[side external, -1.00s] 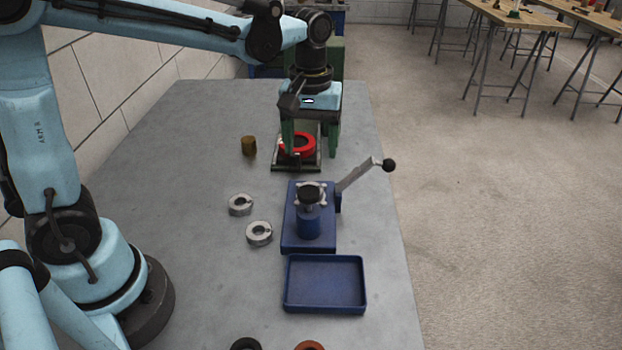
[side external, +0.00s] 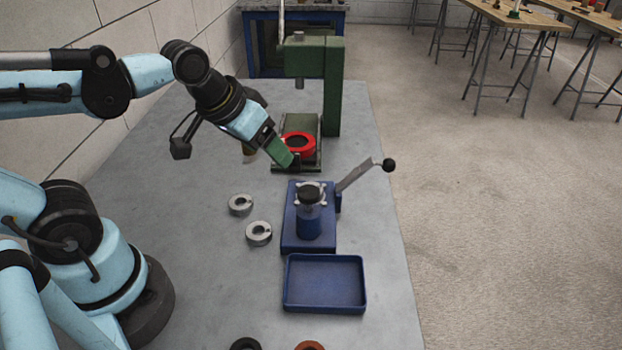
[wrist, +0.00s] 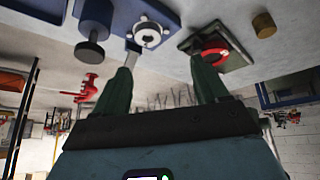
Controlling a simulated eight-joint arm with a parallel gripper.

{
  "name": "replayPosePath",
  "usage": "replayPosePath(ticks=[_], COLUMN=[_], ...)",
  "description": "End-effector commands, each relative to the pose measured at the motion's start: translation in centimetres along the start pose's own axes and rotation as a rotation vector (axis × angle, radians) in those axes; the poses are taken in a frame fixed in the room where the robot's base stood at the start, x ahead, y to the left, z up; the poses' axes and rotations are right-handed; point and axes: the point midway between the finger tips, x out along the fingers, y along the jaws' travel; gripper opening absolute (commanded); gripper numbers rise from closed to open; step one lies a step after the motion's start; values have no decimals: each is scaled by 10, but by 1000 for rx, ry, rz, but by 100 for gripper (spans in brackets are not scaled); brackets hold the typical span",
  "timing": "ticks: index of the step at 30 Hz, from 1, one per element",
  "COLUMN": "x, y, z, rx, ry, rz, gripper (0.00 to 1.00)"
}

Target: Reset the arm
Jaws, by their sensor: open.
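My gripper (side external: 283,155) is raised above the table in the side view, tilted down to the right, with its green fingers in front of the press base. In the wrist view its two green fingers (wrist: 162,68) are spread apart with nothing between them. A red ring (side external: 299,142) lies on the base of the green press (side external: 333,85); it also shows in the wrist view (wrist: 212,55). The blue lever fixture (side external: 290,235) stands nearer the camera, with a dark-topped cylinder on it. The brown cylinder (wrist: 264,25) is mostly hidden behind my gripper in the side view.
Two grey slotted rings (side external: 241,205) (side external: 259,233) lie left of the fixture. An empty blue tray (side external: 325,308) sits in front of it. A black ring (side external: 246,345) and an orange-brown ring (side external: 309,346) are cut off at the bottom edge. The fixture's lever sticks out to the right.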

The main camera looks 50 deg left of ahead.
Motion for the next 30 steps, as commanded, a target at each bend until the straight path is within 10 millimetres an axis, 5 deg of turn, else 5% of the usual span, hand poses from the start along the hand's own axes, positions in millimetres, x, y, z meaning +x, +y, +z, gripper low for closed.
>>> replayPosePath(ticks=[6, 30], x=[2, 2], y=[-4, -4], z=[13, 13], rx=[85, 91], ry=[80, 84], rz=[-1, -1], gripper=[73, 73])
